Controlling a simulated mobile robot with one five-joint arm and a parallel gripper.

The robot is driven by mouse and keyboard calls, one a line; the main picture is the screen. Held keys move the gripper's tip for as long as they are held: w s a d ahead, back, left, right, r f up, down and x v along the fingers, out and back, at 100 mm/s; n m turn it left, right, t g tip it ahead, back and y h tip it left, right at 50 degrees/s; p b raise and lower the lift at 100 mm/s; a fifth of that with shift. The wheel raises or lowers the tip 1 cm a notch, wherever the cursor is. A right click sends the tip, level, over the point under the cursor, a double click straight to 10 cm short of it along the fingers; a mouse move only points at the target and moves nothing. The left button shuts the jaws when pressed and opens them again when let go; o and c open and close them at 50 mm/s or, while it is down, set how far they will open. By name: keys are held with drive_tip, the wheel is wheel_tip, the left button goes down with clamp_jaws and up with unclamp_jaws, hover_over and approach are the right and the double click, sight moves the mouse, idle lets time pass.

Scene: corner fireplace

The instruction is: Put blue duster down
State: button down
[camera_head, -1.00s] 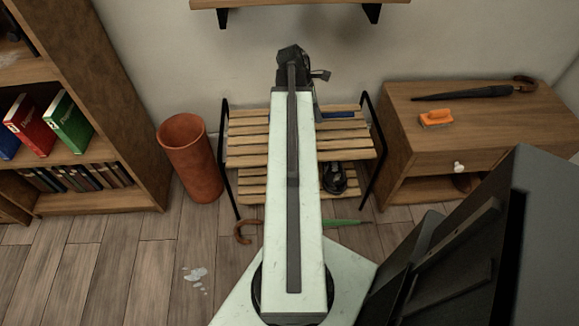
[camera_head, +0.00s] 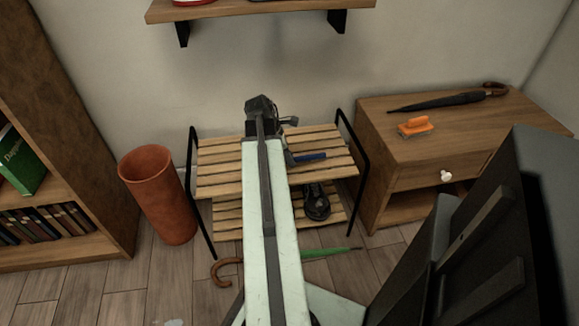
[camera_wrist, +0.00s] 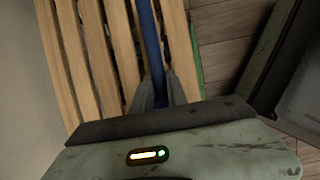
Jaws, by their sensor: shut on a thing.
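The blue duster (camera_head: 311,157) shows as a blue bar over the slatted upper shelf of the rack (camera_head: 220,172), to the right of my arm. In the wrist view the blue duster (camera_wrist: 149,35) is a long blue rod running up from between my fingers, above the wooden slats (camera_wrist: 95,50). My gripper (camera_wrist: 162,88) is shut on it. In the head view my gripper (camera_head: 291,158) is partly hidden by the arm. I cannot tell whether the duster touches the slats.
A shoe (camera_head: 316,202) sits on the rack's lower shelf. A green umbrella (camera_head: 325,253) lies on the floor in front. An orange brush (camera_head: 415,127) and a black umbrella (camera_head: 440,101) lie on the wooden cabinet (camera_head: 385,112). A brown bin (camera_head: 158,200) stands left. A wall shelf (camera_head: 260,8) hangs above.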

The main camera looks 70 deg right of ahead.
wheel_tip(320, 180, down, 2)
drive_tip(key=shift+f+b, duration=0.2)
drive_tip(key=shift+b, duration=0.3)
drive_tip(key=shift+r, duration=0.25)
drive_tip(key=shift+f, duration=0.15)
drive_tip(key=c, duration=1.3)
unclamp_jaws()
drive_tip(key=p+v, duration=1.1)
drive_tip(key=shift+r, duration=0.45)
drive_tip(key=shift+w+a+r+p, duration=0.15)
drive_tip(key=shift+r+p, duration=0.1)
drive_tip(key=shift+p, duration=0.15)
drive_tip(key=shift+f, duration=0.1)
